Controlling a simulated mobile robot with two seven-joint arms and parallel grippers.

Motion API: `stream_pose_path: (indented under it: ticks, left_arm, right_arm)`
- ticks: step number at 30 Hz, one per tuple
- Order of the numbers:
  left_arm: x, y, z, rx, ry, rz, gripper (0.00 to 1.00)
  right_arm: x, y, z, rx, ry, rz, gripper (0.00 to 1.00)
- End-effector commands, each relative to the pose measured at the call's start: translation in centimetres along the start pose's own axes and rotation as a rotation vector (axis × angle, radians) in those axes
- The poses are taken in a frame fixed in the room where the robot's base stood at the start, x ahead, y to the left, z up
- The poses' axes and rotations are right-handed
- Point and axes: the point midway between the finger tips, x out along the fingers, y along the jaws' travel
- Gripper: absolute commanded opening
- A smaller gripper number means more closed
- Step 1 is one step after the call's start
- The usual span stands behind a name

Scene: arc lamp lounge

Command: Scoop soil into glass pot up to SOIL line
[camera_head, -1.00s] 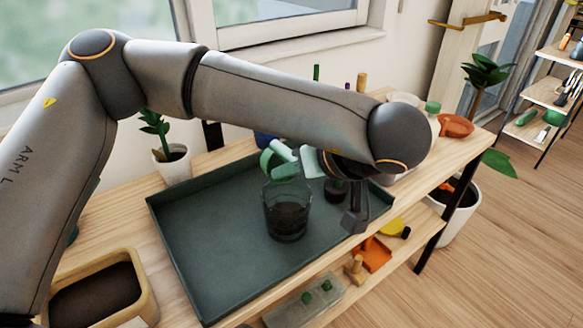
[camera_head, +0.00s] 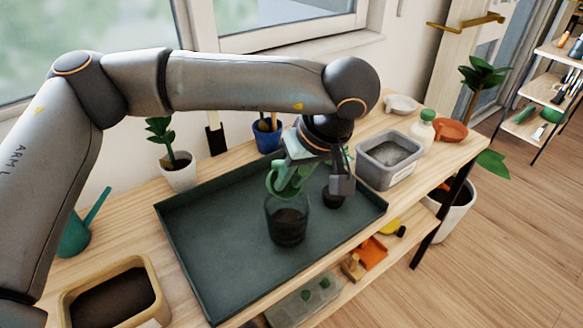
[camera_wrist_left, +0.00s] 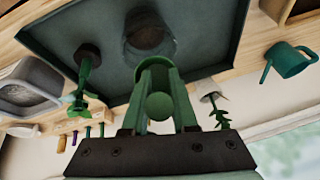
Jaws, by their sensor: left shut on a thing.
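The glass pot (camera_head: 287,222) stands on the dark green tray (camera_head: 215,270) with dark soil in its lower part. Its SOIL line cannot be made out. My left gripper (camera_head: 296,176) is shut on a green scoop (camera_head: 273,182), directly above the pot's rim. In the left wrist view the scoop's round handle (camera_wrist_left: 159,106) sits between the green fingers, its head toward the glass pot (camera_wrist_left: 150,32). The scoop's inside is hidden. The wooden soil bin (camera_head: 152,290), at the front left, holds dark soil. My right gripper is out of view.
A small dark pot (camera_head: 333,199) with a seedling stands on the tray, right of the glass pot. A grey tub (camera_head: 375,172), a blue pot (camera_head: 266,138), a potted plant (camera_head: 178,172) and a teal watering can (camera_head: 75,236) surround the tray. The tray's left half is clear.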

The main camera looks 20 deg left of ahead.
Motion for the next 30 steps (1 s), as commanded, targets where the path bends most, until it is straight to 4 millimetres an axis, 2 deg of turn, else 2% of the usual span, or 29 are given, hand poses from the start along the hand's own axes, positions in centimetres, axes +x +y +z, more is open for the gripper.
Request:
stream_pose_path:
  ticks: [2,12,19,24,30]
  left_arm:
    - [-0.1,0.0,-0.1,0.001,-0.023,0.002,0.00]
    - [-1.2,-0.3,-0.6,0.034,-0.348,0.052,0.00]
    - [-1.3,-0.2,-0.6,0.049,-0.456,0.071,0.00]
    - [-2.0,-0.4,-0.9,0.069,-0.677,0.104,0.00]
    - [-2.2,-0.4,-0.9,0.093,-0.825,0.131,0.00]
  right_arm:
    - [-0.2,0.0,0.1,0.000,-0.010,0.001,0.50]
    - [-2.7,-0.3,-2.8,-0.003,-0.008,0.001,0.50]
    - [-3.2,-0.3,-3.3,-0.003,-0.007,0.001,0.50]
    - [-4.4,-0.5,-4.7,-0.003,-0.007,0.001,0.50]
    - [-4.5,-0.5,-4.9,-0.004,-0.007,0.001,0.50]
